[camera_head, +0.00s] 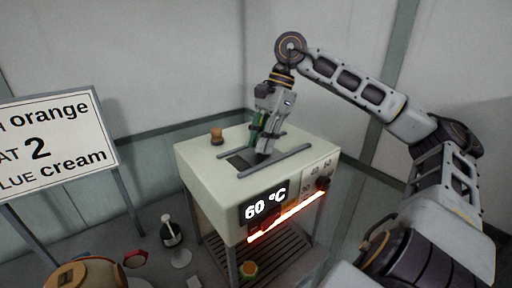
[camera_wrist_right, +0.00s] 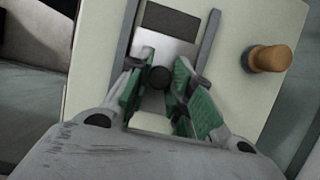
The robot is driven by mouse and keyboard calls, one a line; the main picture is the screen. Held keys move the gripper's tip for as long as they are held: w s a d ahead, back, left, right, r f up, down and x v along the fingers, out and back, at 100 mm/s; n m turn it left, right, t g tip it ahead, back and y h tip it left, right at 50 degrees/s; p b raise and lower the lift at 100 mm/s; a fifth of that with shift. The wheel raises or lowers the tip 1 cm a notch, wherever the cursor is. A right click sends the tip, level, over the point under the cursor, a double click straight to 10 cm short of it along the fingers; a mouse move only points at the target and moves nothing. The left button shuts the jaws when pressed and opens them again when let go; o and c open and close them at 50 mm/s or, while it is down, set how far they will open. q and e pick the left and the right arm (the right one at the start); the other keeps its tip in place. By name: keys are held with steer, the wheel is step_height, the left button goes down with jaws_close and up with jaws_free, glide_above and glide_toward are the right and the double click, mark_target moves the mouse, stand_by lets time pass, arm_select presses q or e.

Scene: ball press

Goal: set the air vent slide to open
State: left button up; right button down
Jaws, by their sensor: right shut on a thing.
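The air vent slide is a pale metal plate (camera_wrist_right: 172,46) between two grey rails (camera_head: 281,161) on top of the cream press housing (camera_head: 203,165). A dark vent opening (camera_wrist_right: 170,19) shows beyond one end of the plate; it also shows in the head view (camera_head: 238,161), left of my fingers. A dark round knob (camera_wrist_right: 159,77) stands up from the slide. My right gripper (camera_head: 264,146) comes down from above, its green-padded fingers shut around the knob. The fingers hide part of the slide. My left gripper is not in view.
An orange-brown knob (camera_head: 217,136) stands on the housing beside the rails. The front has a 60 °C display (camera_head: 265,204) and a glowing strip (camera_head: 287,218). A sign (camera_head: 52,143) stands left; a bottle (camera_head: 171,232) and other small items are lower left.

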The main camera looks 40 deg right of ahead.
steer(key=shift+s+d+b, duration=0.1)
steer(key=shift+d+b, duration=0.75)
steer(key=shift+d, duration=0.45)
steer(key=shift+s+d+b, duration=0.15)
steer(key=shift+d+b, duration=0.7)
steer(key=shift+d, duration=0.55)
steer(key=shift+s+d+b, duration=0.2)
steer(key=shift+d+b, duration=0.5)
steer(key=shift+d, duration=0.85)
steer(key=shift+r, duration=0.1)
steer(key=c, duration=1.6)
jaws_free()
steer(key=shift+c, duration=0.2)
steer(key=o, duration=0.4)
steer(key=shift+d, duration=0.15)
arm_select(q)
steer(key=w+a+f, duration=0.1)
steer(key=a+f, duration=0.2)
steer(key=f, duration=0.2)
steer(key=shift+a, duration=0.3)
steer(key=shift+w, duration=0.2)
arm_select(e)
steer(key=shift+r, duration=0.1)
